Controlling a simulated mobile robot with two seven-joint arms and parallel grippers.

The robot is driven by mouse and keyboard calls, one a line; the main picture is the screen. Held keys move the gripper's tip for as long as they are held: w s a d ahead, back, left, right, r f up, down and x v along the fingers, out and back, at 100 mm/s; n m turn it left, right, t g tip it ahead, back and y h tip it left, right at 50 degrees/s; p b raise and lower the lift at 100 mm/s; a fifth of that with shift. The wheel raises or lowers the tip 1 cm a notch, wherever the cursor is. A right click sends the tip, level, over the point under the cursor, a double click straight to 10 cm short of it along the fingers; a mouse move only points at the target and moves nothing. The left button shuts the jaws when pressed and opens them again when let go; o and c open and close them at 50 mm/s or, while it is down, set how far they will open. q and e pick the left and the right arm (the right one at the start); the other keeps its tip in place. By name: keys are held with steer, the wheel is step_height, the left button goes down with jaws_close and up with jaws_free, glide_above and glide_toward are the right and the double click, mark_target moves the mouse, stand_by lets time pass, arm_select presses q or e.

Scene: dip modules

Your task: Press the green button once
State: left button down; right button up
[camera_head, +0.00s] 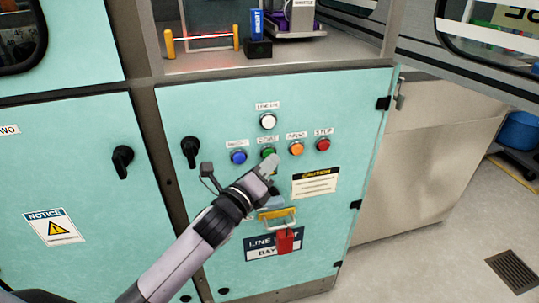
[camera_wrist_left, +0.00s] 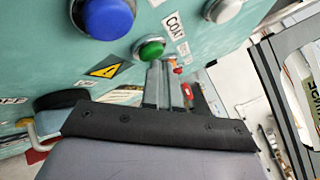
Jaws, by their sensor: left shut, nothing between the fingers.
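The green button (camera_head: 268,152) sits in a row on the teal cabinet door, between a blue button (camera_head: 238,157) and an orange button (camera_head: 296,148). It also shows in the left wrist view (camera_wrist_left: 150,48), just beyond the fingertips. My left gripper (camera_head: 270,164) is shut and empty, its tips close below the green button and overlapping its lower edge in the head view. Its fingers show in the wrist view (camera_wrist_left: 165,75). I cannot tell whether they touch the button. My right gripper is not in view.
A red button (camera_head: 323,144) ends the row, and a white button (camera_head: 267,121) sits above it. A black knob (camera_head: 190,151) is to the left. Below are a caution label (camera_head: 316,183), a yellow hasp (camera_head: 275,214) and a red padlock tag (camera_head: 285,241).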

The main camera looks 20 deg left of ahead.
arm_select(q)
steer(key=shift+w+a, duration=0.1)
stand_by(0.3)
steer(key=shift+s+d, duration=0.45)
steer(key=shift+s, duration=0.25)
steer(key=s+d, duration=0.2)
steer(key=s+p, duration=0.1)
steer(key=s, duration=0.1)
steer(key=shift+s+d, duration=0.1)
steer(key=shift+d, duration=0.3)
stand_by(0.6)
